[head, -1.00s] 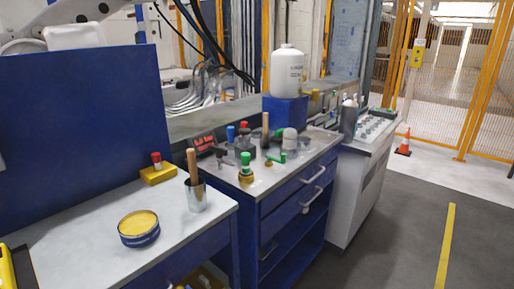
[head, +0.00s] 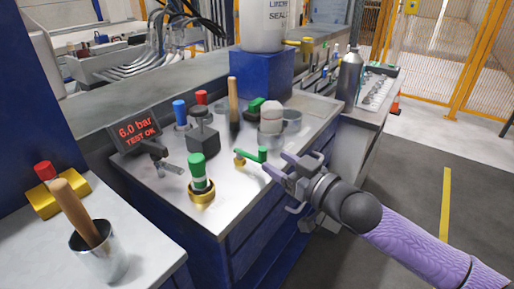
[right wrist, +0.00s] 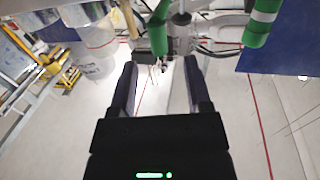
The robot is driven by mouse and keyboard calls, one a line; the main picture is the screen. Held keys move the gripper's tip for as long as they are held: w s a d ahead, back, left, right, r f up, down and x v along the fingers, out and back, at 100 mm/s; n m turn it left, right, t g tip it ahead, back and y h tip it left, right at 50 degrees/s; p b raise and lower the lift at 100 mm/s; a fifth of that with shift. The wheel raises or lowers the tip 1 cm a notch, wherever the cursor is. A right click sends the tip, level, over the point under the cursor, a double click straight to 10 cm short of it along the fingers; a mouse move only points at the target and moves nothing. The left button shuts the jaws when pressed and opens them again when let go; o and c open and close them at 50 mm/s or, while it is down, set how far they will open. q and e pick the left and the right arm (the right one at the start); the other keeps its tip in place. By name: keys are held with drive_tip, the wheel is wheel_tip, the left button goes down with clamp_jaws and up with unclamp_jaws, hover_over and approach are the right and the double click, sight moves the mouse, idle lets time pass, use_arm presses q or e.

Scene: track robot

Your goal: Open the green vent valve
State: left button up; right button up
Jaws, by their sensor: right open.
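The green vent valve (head: 263,154) has a green lever on a small brass body and stands on the blue cabinet's light top in the head view. My right gripper (head: 279,165) is open and empty, just right of the lever and apart from it. In the right wrist view the green lever (right wrist: 158,36) shows beyond the gap between my open fingers (right wrist: 160,68). A green-capped fitting with a white band (head: 198,172) stands in a brass ring to the left of the valve. It also shows in the right wrist view (right wrist: 262,22). My left gripper is not in view.
A display (head: 137,131) reads "6.0 bar TEST OK". A blue box (head: 262,75) carries a white jug (head: 262,25).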

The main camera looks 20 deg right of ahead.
sight(266, 156)
drive_tip(key=b+x, duration=0.1)
drive_tip(key=x, duration=0.2)
drive_tip(key=b+x, duration=0.1)
drive_tip(key=x, duration=0.2)
drive_tip(key=shift+f, duration=0.25)
drive_tip(key=shift+w+a, duration=0.15)
drive_tip(key=shift+w, duration=0.2)
drive_tip(key=shift+w+r, duration=0.1)
drive_tip(key=shift+r, duration=0.05)
drive_tip(key=c, duration=0.8)
clamp_jaws()
